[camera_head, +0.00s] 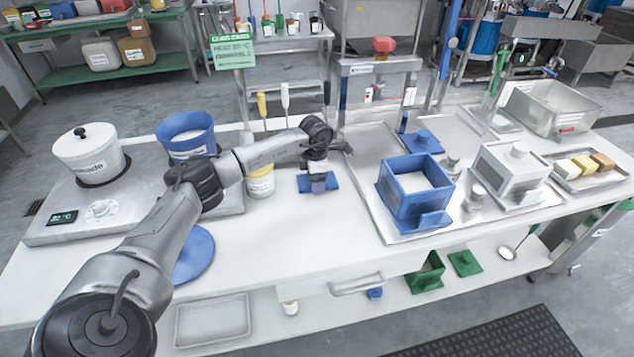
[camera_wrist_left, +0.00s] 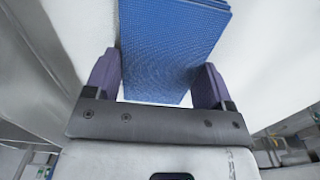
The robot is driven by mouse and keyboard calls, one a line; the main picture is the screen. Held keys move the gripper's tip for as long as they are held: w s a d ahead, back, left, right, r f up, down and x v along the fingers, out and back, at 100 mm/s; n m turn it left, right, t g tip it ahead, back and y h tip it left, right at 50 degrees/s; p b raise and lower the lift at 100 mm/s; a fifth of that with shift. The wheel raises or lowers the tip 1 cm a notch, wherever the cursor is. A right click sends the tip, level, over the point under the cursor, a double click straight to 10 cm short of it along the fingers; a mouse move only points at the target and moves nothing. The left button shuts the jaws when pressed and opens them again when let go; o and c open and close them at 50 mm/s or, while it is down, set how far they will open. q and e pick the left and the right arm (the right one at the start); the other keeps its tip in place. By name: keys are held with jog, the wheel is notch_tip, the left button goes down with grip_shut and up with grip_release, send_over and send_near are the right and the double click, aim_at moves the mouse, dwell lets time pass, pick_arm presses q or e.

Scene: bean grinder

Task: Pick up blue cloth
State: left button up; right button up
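I cannot tell how high the fingertips are above the table. My right gripper is not in view.
A yellow-labelled jar (camera_head: 260,181) stands left of the cloth. A metal tray (camera_head: 385,205) with a blue box (camera_head: 413,192) lies to the right. A blue pot (camera_head: 187,135) and a white pot (camera_head: 88,157) stand at the left. The table front is clear.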

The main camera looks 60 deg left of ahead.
pick_arm(q)
jog(key=c, duration=0.4)
jog(key=shift+r, duration=0.1)
